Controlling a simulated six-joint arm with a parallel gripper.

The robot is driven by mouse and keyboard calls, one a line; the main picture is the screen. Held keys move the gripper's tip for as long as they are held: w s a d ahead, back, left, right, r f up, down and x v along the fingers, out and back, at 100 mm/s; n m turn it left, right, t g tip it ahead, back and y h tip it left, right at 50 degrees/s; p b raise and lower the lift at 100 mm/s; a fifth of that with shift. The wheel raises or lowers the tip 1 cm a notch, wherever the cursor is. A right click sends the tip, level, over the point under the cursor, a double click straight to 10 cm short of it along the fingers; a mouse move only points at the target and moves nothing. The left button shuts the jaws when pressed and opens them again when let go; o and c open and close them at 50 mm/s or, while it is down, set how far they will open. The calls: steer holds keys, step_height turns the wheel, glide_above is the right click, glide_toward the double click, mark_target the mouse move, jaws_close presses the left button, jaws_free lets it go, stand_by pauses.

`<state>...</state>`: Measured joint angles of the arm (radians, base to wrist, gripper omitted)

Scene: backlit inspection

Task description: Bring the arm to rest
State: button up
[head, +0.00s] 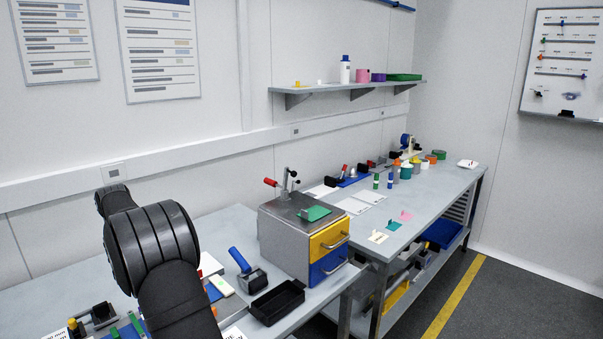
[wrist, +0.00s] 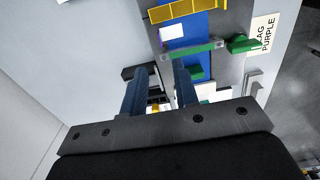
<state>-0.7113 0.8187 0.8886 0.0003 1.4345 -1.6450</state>
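My gripper (wrist: 160,82) shows in the wrist view with its two dark blue fingers apart and nothing held between them. It is above the near bench (wrist: 110,45), over a blue and grey area of small parts. A yellow and white item shows in the gap between the fingers, beyond them. In the head view my black arm rises at the lower left over the near bench (head: 225,226), and my gripper cannot be made out there.
A cabinet with yellow and blue drawers (head: 329,241) stands right of my arm. A black tray (head: 277,302) and a blue-handled tool (head: 240,260) lie between. In the wrist view, a green clamp-like part (wrist: 242,44) lies near a "PURPLE" label (wrist: 262,36).

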step_height(320, 180, down, 11)
steer(key=shift+r, duration=0.5)
steer(key=s+r+m, duration=0.4)
steer(key=r, duration=0.4)
steer(key=shift+d+r, duration=0.15)
steer(key=shift+d, duration=0.1)
steer(key=shift+w, duration=0.1)
stand_by(0.9)
